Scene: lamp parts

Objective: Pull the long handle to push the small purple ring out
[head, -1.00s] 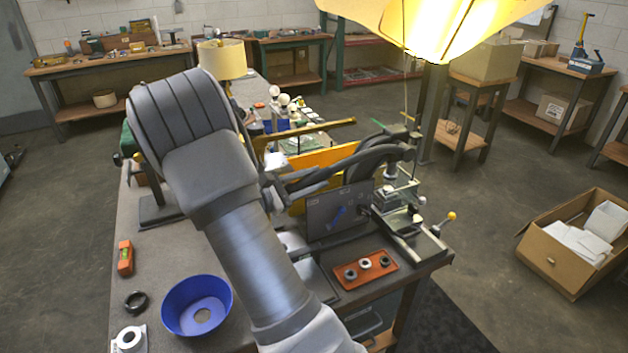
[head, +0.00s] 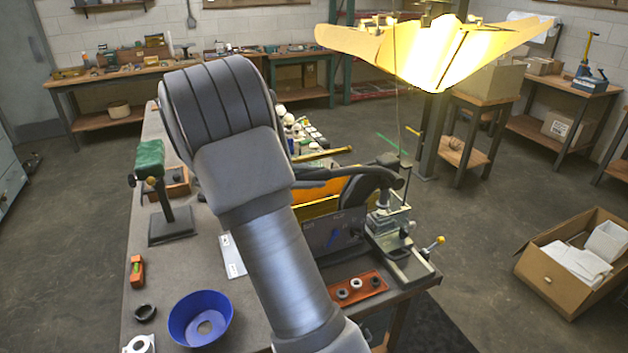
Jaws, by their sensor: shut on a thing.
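The small press (head: 392,222) stands at the right end of the workbench. My gripper (head: 394,160) is at the top of the press, beyond my dark wrist, small and partly hidden. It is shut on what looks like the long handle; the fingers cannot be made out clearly. A thin green rod (head: 391,144) sticks out beside my gripper, up and to the left; I cannot tell whether it is part of the handle. A short lever with a yellow ball (head: 440,240) sits low at the right of the press. I cannot make out the small purple ring.
A red-brown tray (head: 376,289) with several rings lies in front of the press. A blue bowl (head: 176,318), an orange level (head: 137,271) and a green-topped stand (head: 165,228) are at the left. The lit yellow lamp shade (head: 360,40) hangs above. A cardboard box (head: 550,285) is on the floor.

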